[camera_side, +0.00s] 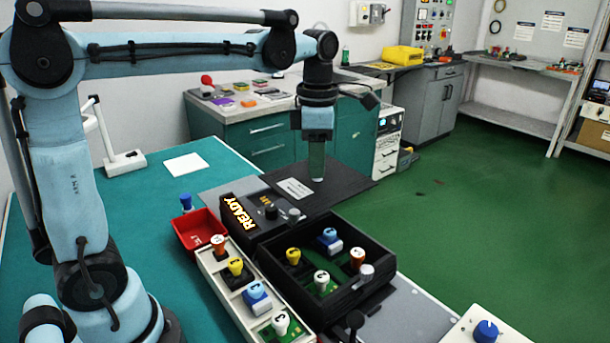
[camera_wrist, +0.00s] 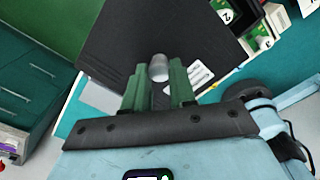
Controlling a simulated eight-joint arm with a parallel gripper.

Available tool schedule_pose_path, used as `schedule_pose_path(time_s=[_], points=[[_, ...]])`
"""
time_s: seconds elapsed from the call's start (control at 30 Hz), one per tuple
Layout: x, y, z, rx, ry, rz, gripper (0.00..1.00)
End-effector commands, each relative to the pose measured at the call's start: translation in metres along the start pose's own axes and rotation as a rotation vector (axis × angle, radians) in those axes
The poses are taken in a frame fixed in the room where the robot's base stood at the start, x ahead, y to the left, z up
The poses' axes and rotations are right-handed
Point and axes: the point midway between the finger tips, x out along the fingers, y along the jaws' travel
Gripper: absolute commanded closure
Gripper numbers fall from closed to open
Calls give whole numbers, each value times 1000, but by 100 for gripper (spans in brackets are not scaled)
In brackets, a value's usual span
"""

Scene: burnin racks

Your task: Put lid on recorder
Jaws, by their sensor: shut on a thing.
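The lid (camera_side: 345,185) is a flat black plate with a white label, lying behind the recorder at the table's far edge. My gripper (camera_side: 317,180) points straight down over it, shut on its grey knob. In the wrist view the knob (camera_wrist: 158,67) sits between the green fingers, with the black plate (camera_wrist: 130,40) beneath. Whether the plate touches the surface is unclear. The recorder (camera_side: 355,306) is a black box with an open top, holding several coloured, numbered modules. A panel with a lit READY sign (camera_side: 240,213) stands at its far left.
A cream tray (camera_side: 218,280) with several numbered modules lies left of the recorder. A red bin (camera_side: 198,236) stands behind the tray. A grey knob (camera_side: 367,270) stands at the recorder's right wall. A white box with a blue dial (camera_side: 487,330) is at front right.

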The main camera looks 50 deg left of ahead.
Motion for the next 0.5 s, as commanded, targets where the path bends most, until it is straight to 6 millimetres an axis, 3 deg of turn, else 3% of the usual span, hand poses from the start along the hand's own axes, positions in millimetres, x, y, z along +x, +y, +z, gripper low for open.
schedule_pose_path(time_s=[0.1,0.3,0.5], points=[[2,-34,11,3,0,0,100],[6,-75,19,-3,0,0,100],[31,-72,18,-10,0,0,100]])
